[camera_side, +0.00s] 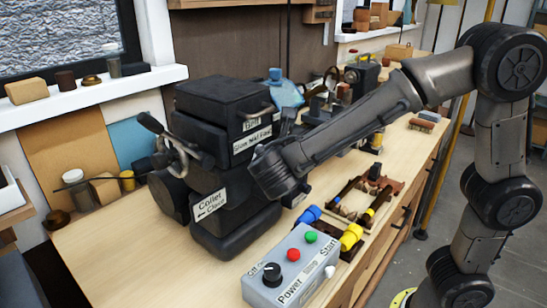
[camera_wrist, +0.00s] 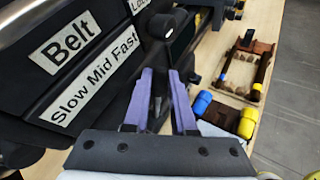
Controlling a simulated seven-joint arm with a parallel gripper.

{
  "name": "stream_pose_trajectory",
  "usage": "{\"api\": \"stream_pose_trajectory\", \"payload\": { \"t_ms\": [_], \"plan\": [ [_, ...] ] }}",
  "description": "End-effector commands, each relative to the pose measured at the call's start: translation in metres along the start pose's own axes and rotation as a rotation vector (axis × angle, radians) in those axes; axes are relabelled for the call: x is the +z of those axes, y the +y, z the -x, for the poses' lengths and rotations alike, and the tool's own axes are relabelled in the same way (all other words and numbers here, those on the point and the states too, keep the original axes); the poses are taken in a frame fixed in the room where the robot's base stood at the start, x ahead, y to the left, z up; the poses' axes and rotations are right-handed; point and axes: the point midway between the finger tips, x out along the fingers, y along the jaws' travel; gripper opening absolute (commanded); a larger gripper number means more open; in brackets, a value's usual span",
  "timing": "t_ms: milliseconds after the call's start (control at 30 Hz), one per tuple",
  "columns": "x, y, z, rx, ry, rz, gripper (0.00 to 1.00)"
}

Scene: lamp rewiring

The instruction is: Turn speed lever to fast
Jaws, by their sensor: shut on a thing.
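The black machine (camera_side: 225,110) stands on the wooden bench. Its "Slow Mid Fast" label (camera_wrist: 95,78) shows in the wrist view below a "Belt" label (camera_wrist: 68,42). The speed lever (camera_wrist: 164,28), dark with a rounded knob, stands just right of the label's "Fast" end. I cannot tell its exact setting. My gripper (camera_wrist: 160,75) has its two purple fingers on either side of the lever's shaft and is shut on it. The fingers partly cover the shaft. In the side view my forearm hides the fingers and most of the lever.
A grey control box (camera_side: 290,268) with a black knob and green and red buttons stands at the bench's front. Blue (camera_side: 309,214) and yellow (camera_side: 351,236) cylindrical parts lie beside a brown frame (camera_side: 375,190). More tools crowd the back.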

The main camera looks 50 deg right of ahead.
Motion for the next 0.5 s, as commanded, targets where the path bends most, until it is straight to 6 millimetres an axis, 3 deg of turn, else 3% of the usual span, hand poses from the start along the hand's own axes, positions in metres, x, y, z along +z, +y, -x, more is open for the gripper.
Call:
{"api": "stream_pose_trajectory", "payload": {
  "t_ms": [500],
  "plan": [
    [-0.0002, -0.0033, -0.0044, -0.002, 0.049, -0.030, 0.00]
  ]
}}
